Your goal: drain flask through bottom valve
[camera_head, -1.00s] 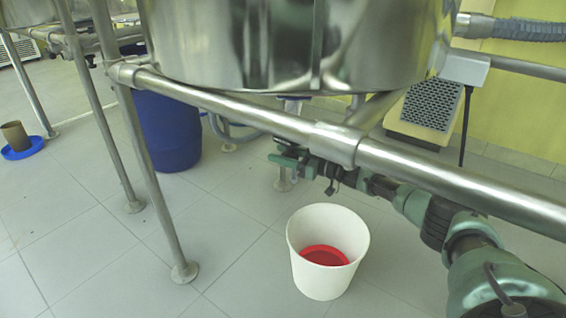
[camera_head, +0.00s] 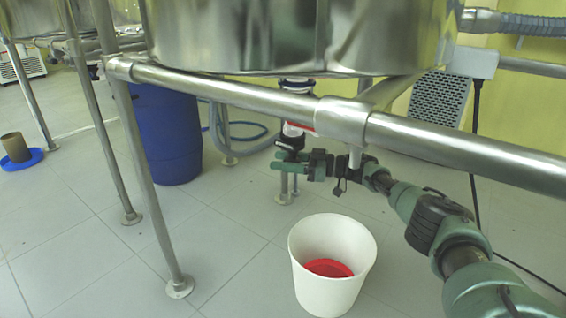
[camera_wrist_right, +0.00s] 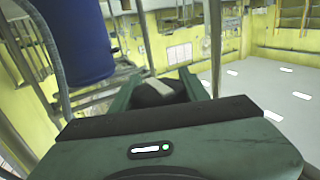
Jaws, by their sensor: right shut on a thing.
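A large steel vessel (camera_head: 290,40) hangs in a pipe frame at the top of the head view. Under it, a bottom valve (camera_head: 294,135) with a red and white part shows behind the frame's rail. My right gripper (camera_head: 284,158) is at the valve's lower end, shut on a dark part of the valve. In the right wrist view, the green fingers of my right gripper (camera_wrist_right: 158,92) close around a dark piece with a pale strip. A white bucket (camera_head: 330,285) with red contents (camera_head: 328,268) stands on the floor below. My left gripper is not in view.
A steel rail (camera_head: 230,98) crosses above my right arm. A frame leg (camera_head: 150,190) stands left of the bucket. A blue barrel (camera_head: 168,135) and a blue hose (camera_head: 245,145) are behind. Tiled floor around the bucket is free.

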